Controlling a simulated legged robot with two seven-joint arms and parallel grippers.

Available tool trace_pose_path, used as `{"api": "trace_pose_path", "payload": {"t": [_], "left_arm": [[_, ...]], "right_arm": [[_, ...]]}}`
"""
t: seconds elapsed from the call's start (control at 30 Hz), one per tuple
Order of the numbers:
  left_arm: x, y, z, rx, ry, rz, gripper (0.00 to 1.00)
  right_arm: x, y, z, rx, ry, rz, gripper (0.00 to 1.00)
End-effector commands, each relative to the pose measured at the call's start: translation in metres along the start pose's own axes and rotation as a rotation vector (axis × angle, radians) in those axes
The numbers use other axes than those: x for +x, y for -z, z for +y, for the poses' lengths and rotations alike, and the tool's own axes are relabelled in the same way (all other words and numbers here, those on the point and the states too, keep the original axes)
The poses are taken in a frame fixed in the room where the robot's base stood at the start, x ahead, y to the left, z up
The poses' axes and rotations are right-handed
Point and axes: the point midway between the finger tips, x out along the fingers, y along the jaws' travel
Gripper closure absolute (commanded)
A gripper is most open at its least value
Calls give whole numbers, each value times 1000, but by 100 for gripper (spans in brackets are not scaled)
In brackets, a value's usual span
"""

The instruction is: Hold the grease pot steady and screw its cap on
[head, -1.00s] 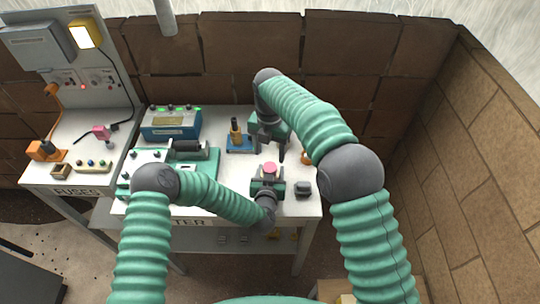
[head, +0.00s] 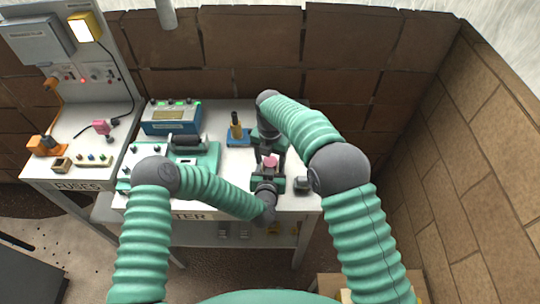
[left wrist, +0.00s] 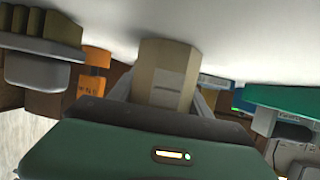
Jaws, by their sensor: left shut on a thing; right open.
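The grease pot shows in the left wrist view as a beige upright body (left wrist: 163,75) between the fingers of my left gripper, which is shut on it. In the head view my left gripper (head: 268,183) is at the front right of the bench. A pink round top (head: 270,161) shows just above it; I cannot tell whether this is the cap or how firmly it sits. My right gripper (head: 269,153) is open, pointing down, with its fingers on either side of the pink top. Contact is too small to tell.
A small dark grey block (head: 302,184) stands right of my left gripper. The bench's front edge is close.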

Motion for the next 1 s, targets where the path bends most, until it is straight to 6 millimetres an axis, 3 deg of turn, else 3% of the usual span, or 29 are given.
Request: {"api": "trace_pose_path", "payload": {"t": [0.2,0.63,0.77,1.0], "left_arm": [[0,0,0,0,0,0,100],[0,0,0,0,-1,0,100],[0,0,0,0,-1,-1,100],[0,0,1,0,-2,-1,100]], "right_arm": [[0,0,0,0,0,0,43],[0,0,0,0,-1,0,99],[-1,0,0,11,-1,-1,100],[-1,0,1,276,-2,-1,100]]}}
